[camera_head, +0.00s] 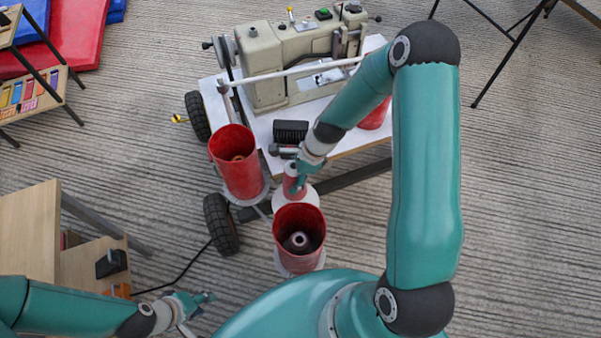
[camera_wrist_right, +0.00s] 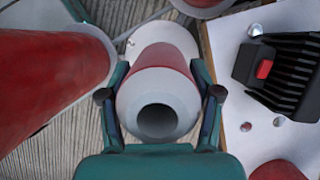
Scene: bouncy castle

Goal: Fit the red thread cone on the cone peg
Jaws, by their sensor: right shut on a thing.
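The red thread cone (camera_head: 292,171) has a red band and a pale hollow end. My right gripper (camera_head: 297,182) is shut on it between two large red cylinders. In the right wrist view the fingers (camera_wrist_right: 160,98) grip both sides of the cone (camera_wrist_right: 163,58), whose open end (camera_wrist_right: 157,118) faces the camera. A round white disc (camera_head: 297,203) lies at its far end; whether the cone touches it or sits on a peg I cannot tell. No cone peg shows clearly. My left gripper (camera_head: 204,303) is at the lower left, empty, its fingers apart.
Large red cylinders stand left (camera_head: 242,174) and in front (camera_head: 298,252) of the held cone; the left one is close in the wrist view (camera_wrist_right: 45,75). A sewing machine (camera_head: 290,55), a black ribbed block (camera_head: 290,132) and another red piece (camera_head: 374,117) are on the white cart top.

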